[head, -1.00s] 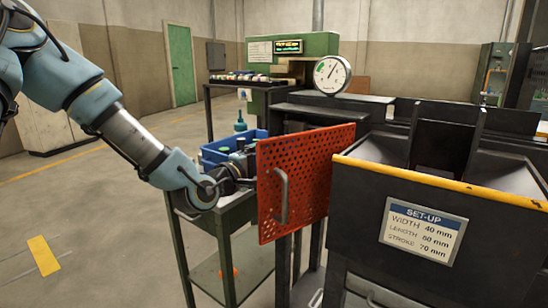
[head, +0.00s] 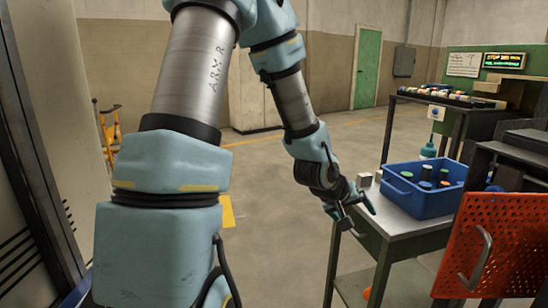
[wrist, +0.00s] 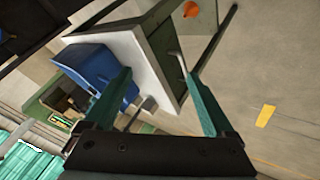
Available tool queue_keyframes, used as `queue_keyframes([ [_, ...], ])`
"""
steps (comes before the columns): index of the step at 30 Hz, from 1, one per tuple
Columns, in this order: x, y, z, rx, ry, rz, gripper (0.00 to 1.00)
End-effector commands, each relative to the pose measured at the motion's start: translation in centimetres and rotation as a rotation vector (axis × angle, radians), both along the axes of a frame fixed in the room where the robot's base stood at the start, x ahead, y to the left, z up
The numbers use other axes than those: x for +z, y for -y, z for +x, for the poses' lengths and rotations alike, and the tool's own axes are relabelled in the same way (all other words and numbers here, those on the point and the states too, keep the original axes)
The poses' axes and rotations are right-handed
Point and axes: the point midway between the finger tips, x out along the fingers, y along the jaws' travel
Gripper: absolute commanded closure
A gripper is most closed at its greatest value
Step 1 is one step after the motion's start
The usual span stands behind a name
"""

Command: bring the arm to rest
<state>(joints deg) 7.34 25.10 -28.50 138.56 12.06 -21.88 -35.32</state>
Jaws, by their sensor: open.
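My gripper (head: 352,208) is at the end of my blue-and-grey arm, right of the middle in the head view. It hangs beside the near left corner of a small side table (head: 400,235), with its fingers spread. In the wrist view my gripper (wrist: 160,75) shows two teal fingers wide apart with nothing held between them. The table (wrist: 125,45) and a blue bin (wrist: 85,68) appear beyond the fingers. I cannot tell whether a finger touches the table edge.
The blue bin (head: 425,203) on the table holds several capped containers. Small grey blocks (head: 363,181) stand close to my gripper. A red perforated panel (head: 500,240) with a handle is at right. An orange object (wrist: 191,9) lies below the table. Open floor lies to the left.

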Motion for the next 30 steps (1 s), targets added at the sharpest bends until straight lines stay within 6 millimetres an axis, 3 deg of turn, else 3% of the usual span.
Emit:
queue_keyframes([
  [1, 1.3, -3.6, 0.5, 0.017, 0.005, 0.101, 0.11],
  [6, 3.7, -15.5, -0.6, 0.055, -0.074, 0.397, 0.11],
  [9, 5.6, -21.0, -2.9, 0.066, -0.156, 0.502, 0.11],
  [12, 7.1, -24.6, -5.3, 0.067, -0.237, 0.554, 0.11],
  [18, 8.4, -27.3, -8.2, 0.057, -0.322, 0.578, 0.11],
  [30, 8.4, -27.4, -8.3, 0.054, -0.327, 0.579, 0.11],
])
